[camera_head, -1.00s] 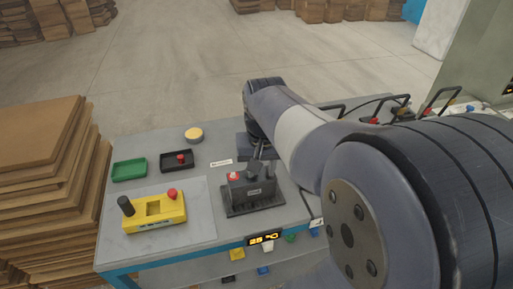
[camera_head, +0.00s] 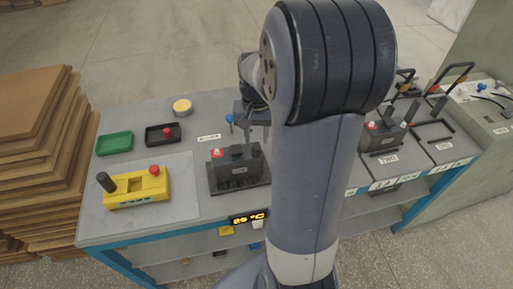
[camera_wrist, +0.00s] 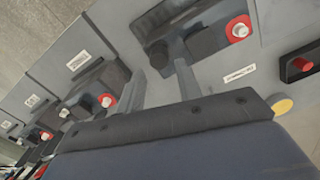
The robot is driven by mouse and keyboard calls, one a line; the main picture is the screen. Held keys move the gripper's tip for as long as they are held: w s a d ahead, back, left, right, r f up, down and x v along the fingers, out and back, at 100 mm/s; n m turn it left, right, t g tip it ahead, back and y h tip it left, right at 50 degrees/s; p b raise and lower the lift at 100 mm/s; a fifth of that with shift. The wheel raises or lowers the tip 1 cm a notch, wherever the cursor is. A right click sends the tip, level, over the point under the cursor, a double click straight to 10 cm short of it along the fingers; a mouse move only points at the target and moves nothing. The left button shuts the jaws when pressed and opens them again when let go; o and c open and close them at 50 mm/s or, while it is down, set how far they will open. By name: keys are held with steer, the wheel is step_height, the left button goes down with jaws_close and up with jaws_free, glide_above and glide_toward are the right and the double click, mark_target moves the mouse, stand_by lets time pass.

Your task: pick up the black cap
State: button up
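A black cylindrical cap (camera_head: 105,182) stands at the left end of the yellow fixture (camera_head: 137,190), which has a red knob at its right end. The fixture rests on a light grey mat at the front left of the bench. My gripper (camera_head: 252,128) is above the bench behind the dark grey battery (camera_head: 238,170), well right of the black cap and partly hidden by my arm. In the wrist view my gripper's two fingers (camera_wrist: 161,88) are apart with nothing between them. The battery (camera_wrist: 195,35) is beyond them there. The black cap does not show in the wrist view.
A green tray (camera_head: 114,143) and a black tray (camera_head: 152,137) with a red cap (camera_head: 167,132) lie behind the fixture. A round yellow disc (camera_head: 182,106) is farther back. More batteries (camera_head: 383,138) stand right. Stacked cardboard (camera_head: 35,150) borders the left side.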

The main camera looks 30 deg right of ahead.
mark_target(256, 146)
step_height(256, 146, down, 3)
steer(key=shift+s+f, duration=0.1)
steer(key=shift+f, duration=0.1)
steer(key=c, duration=0.7)
